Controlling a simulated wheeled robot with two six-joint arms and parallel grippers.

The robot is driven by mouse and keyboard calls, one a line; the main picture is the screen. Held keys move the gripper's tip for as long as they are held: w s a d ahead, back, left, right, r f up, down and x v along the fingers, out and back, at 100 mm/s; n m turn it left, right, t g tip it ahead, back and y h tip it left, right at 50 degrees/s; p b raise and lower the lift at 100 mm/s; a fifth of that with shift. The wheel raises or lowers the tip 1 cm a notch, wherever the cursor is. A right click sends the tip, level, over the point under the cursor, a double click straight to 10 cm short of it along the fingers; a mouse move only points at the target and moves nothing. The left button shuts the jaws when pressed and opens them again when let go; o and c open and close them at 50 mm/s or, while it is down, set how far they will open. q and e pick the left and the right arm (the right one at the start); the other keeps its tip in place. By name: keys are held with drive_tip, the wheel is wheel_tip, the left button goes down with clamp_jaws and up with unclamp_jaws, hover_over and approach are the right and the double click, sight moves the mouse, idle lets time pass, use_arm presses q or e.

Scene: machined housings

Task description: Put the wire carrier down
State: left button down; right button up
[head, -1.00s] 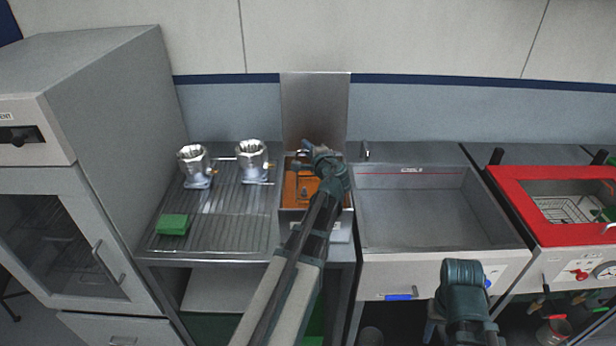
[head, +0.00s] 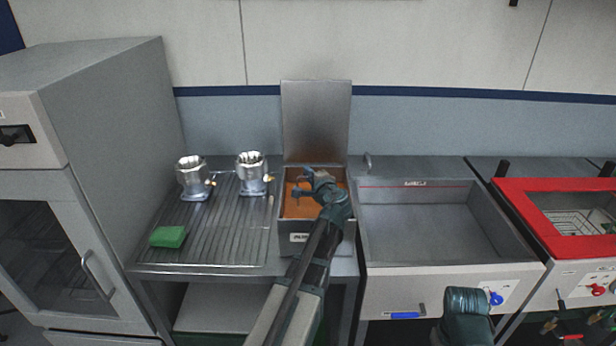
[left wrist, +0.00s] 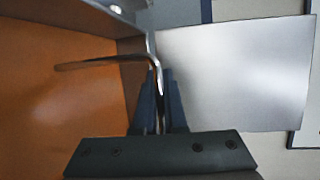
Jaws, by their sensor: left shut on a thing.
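The wire carrier shows in the left wrist view as a bent metal rod (left wrist: 105,61), its upright part between my jaws. My left gripper (left wrist: 160,105) is shut on this rod. In the head view my left gripper (head: 303,188) is over the open steel tank (head: 290,238) with an orange inside. The rest of the carrier is not clear; my gripper and arm cover part of the tank. I cannot tell whether the carrier touches the tank floor.
The tank's lid (head: 315,122) stands upright behind it. Two metal housings (head: 194,178) (head: 252,174) and a green block (head: 168,237) are on the ribbed drainboard (head: 222,235) at left. An empty sink (head: 425,222) is at right, then a red-framed unit (head: 525,220).

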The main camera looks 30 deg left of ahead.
use_arm(q)
drive_tip(key=shift+f, duration=0.1)
drive_tip(key=shift+f, duration=0.15)
drive_tip(key=c, duration=1)
unclamp_jaws()
drive_tip(key=v, duration=0.4)
drive_tip(key=p+v, duration=0.1)
drive_tip(key=v, duration=0.3)
drive_tip(key=p+v, duration=0.1)
drive_tip(key=v, duration=0.3)
drive_tip(key=shift+r, duration=0.3)
